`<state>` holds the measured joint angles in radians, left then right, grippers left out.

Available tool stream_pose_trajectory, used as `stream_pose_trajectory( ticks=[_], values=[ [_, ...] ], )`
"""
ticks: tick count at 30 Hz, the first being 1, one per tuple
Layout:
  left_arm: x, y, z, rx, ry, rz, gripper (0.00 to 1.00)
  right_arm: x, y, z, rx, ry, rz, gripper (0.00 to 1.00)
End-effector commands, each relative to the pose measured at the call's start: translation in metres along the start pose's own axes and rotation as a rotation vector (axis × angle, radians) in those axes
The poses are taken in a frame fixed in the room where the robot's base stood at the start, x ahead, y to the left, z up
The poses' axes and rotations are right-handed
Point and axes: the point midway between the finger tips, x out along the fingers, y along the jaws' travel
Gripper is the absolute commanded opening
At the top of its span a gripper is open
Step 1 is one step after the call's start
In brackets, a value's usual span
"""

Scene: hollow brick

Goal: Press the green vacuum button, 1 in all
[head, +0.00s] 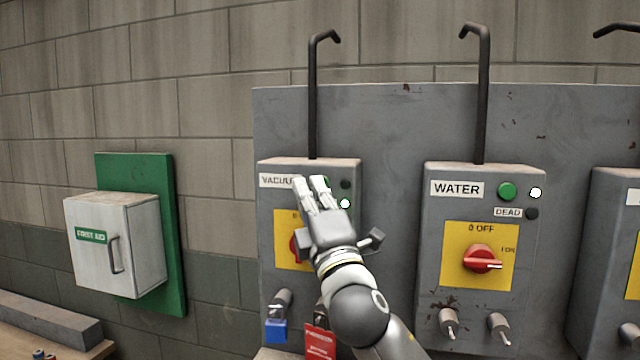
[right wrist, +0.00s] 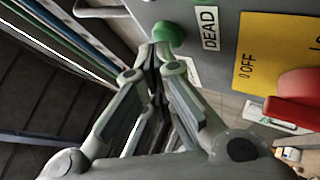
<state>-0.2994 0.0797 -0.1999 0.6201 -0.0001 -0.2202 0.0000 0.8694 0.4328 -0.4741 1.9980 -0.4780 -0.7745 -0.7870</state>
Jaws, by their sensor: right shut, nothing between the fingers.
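The vacuum box (head: 350,250) is grey, with a white label reading VACUUM (head: 275,181) partly covered by my right gripper. My right gripper (head: 313,186) is shut and empty in front of the box's upper part. The green vacuum button (right wrist: 168,37) shows in the right wrist view just beyond my fingertips (right wrist: 154,52). In the head view the fingers hide most of it. I cannot tell whether the fingertips touch it. On this box the upper small lamp (head: 346,184) is dark and the lower one (head: 345,203) is lit white. My left gripper is not in view.
A red knob (right wrist: 302,98) on a yellow plate (right wrist: 258,62) sits below the button. To the right is the water box (head: 432,260) with its own green button (head: 507,191). A first aid box (head: 115,245) hangs at the left. A red tag (head: 319,343) hangs below.

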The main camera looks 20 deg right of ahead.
Motion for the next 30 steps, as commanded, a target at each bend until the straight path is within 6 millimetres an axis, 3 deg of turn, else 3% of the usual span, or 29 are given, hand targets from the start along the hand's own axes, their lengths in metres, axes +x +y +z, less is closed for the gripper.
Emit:
stream_pose_trajectory(
  ticks=[17, 30],
  values=[
    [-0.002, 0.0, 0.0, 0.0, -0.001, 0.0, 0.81, -0.01, 0.007, -0.008, 0.001, 0.002, 0.0, 0.0],
    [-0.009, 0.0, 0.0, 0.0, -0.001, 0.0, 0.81, -0.038, 0.028, -0.029, 0.002, 0.003, 0.0, 0.0]
  ],
)
